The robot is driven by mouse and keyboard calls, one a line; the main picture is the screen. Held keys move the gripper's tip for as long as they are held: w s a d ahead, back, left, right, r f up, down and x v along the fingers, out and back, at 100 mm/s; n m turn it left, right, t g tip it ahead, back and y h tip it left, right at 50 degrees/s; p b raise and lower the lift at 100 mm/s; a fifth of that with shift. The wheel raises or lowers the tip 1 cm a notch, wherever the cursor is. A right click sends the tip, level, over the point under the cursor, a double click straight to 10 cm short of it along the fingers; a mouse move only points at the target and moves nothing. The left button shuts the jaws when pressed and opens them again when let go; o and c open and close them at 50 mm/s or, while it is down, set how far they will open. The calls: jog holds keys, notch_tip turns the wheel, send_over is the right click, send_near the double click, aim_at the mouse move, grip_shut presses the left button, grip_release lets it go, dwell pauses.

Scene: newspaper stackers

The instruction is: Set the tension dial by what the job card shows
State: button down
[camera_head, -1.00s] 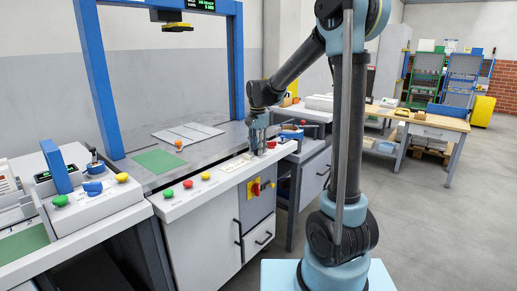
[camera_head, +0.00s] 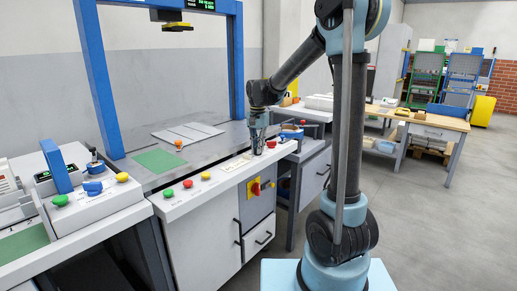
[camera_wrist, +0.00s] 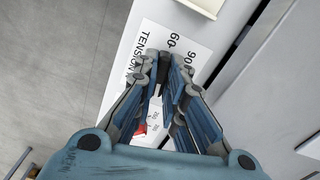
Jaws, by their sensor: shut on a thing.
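My gripper (camera_head: 257,148) points down at the front control panel (camera_head: 222,178) of the blue-framed machine. In the wrist view my gripper (camera_wrist: 160,88) has its fingers drawn together over a white scale plate (camera_wrist: 190,42) printed TENSION, with 60 and 90 readable. The fingers are shut on the tension dial, which they almost wholly hide, so I cannot read its setting. A small red part (camera_wrist: 141,131) shows beside the fingers. I cannot make out the job card for certain, nor any value on it.
Green (camera_head: 188,184) and red (camera_head: 206,176) buttons and a red-yellow switch (camera_head: 256,188) are on the machine's front. A second console (camera_head: 95,205) stands at the left. A wooden workbench (camera_head: 430,122) stands at the back right. The floor at the right is clear.

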jog(key=n, duration=0.4)
jog(key=shift+n, duration=0.3)
jog(key=n, duration=0.3)
jog(key=shift+n, duration=0.4)
jog(key=n, duration=0.3)
jog(key=shift+n, duration=2)
jog(key=c, duration=1.7)
grip_release()
jog(key=shift+o, duration=0.2)
